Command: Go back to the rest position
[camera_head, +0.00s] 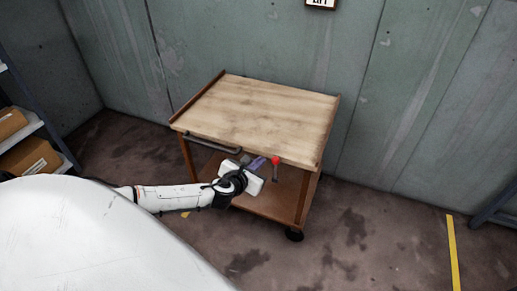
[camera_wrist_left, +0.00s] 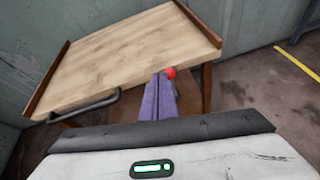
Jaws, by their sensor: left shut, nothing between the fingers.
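My left gripper (camera_head: 259,163) is in front of the near edge of a wooden cart (camera_head: 255,112), around the height of its top. Its purple fingers (camera_wrist_left: 158,98) are shut with nothing between them. A red ball (camera_head: 276,160) shows just beyond the fingertips, on a thin stem under the cart's top edge. In the left wrist view the red ball (camera_wrist_left: 170,73) appears right at the fingertips; I cannot tell whether they touch. My right gripper is not in view.
The cart has a dark handle (camera_head: 213,143), a lower shelf (camera_head: 275,203) and black wheels. Its top is bare. A shelf rack with cardboard boxes (camera_head: 28,157) stands at the left. Grey walls are behind.

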